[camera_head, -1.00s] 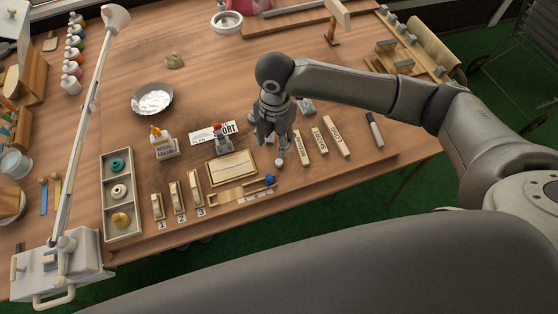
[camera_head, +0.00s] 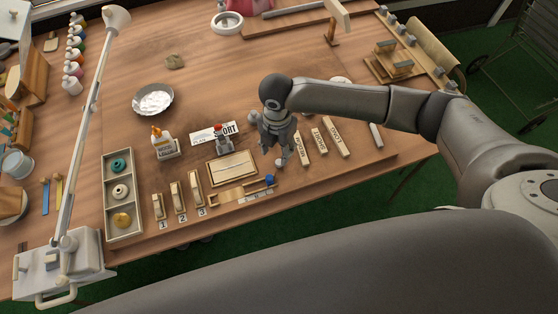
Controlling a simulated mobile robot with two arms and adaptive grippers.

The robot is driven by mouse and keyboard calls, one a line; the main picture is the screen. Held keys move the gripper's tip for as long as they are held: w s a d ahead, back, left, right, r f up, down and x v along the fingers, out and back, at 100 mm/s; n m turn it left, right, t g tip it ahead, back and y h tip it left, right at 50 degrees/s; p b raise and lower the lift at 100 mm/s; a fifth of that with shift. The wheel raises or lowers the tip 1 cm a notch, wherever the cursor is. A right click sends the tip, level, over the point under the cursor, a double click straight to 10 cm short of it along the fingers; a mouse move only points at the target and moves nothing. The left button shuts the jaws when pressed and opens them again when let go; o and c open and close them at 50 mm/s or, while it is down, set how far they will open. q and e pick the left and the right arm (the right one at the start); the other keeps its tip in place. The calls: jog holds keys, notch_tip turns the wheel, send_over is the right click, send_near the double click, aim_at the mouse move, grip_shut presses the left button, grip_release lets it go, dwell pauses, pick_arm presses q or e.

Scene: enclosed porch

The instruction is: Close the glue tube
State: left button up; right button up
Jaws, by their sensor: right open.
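A small tube with a red cap (camera_head: 222,142) stands upright in the middle of the table, behind a wooden tray. It is likely the glue tube, and at this size I cannot tell how its cap sits. A glue bottle with an orange-yellow tip (camera_head: 163,143) stands to its left in a pale holder. My right gripper (camera_head: 279,155) points down, open, to the right of the red-capped tube and apart from it. A small pale spot shows at its fingertips, too small to identify. My left gripper is not in view.
Labelled wooden blocks (camera_head: 320,141) lie just right of the gripper. A wooden tray (camera_head: 232,168), numbered blocks (camera_head: 176,197) and a three-compartment box (camera_head: 138,207) line the front. A metal bowl (camera_head: 136,111) is at left. A lamp arm (camera_head: 81,132) crosses the left side.

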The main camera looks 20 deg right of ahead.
aim_at(279, 162)
jog(key=shift+f, duration=0.1)
jog(key=shift+s+f+p, duration=0.15)
jog(key=shift+f+p, duration=0.2)
jog(key=f, duration=0.1)
jog(key=f+p, duration=0.1)
jog(key=f, duration=0.1)
jog(key=shift+s+d+f, duration=0.1)
jog(key=shift+s+f, duration=0.1)
jog(key=shift+f, duration=0.45)
jog(key=c, duration=0.8)
